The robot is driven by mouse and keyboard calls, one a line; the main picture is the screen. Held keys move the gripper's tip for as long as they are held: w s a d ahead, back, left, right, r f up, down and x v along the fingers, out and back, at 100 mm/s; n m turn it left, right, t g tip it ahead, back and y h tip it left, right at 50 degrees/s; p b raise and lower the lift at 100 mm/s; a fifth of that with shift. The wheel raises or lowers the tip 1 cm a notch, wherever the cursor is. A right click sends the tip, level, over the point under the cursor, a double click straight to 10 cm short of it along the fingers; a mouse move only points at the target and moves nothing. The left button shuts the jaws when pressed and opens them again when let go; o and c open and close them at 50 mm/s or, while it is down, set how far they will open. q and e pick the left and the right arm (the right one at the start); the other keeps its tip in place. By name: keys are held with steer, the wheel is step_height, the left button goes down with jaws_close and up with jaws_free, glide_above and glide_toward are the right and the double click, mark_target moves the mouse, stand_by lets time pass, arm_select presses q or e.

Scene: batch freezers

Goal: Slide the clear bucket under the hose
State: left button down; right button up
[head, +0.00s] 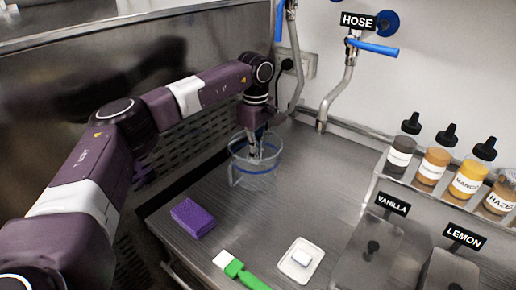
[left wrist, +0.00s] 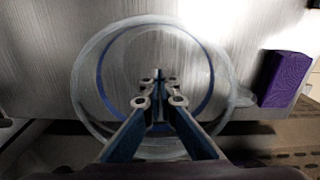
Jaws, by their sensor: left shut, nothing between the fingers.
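The clear bucket (head: 255,166) with a blue band stands upright on the steel counter near its back left. It also shows in the left wrist view (left wrist: 221,62), seen from above. My left gripper (head: 256,154) is shut and points down inside the bucket's opening; it also shows in the left wrist view (left wrist: 158,75). Nothing is between its fingers. I cannot tell whether the fingers touch the bucket wall. The hose (head: 340,88), a bent metal pipe with a blue handle under a HOSE sign, is at the back wall, right of the bucket. My right gripper is not in view.
A purple sponge (head: 193,218) lies in front of the bucket. A green-handled brush (head: 241,270) and a white dish (head: 300,260) lie near the front. Syrup bottles (head: 434,162) stand at the right. The counter between bucket and hose is clear.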

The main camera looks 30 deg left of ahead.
mark_target(288, 194)
arm_select(q)
step_height(288, 194, down, 5)
steer(key=shift+d+f+p, duration=0.1)
steer(key=shift+p, duration=0.5)
steer(key=d+p, duration=0.1)
steer(key=d, duration=0.2)
steer(key=shift+s+d, duration=0.15)
steer(key=shift+d, duration=0.25)
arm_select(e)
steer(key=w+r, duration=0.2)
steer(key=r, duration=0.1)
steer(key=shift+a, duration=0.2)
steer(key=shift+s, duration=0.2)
arm_select(q)
steer(key=d, duration=0.6)
steer(key=shift+s+d+b, duration=0.25)
steer(key=shift+d+b, duration=0.1)
steer(key=shift+d, duration=0.3)
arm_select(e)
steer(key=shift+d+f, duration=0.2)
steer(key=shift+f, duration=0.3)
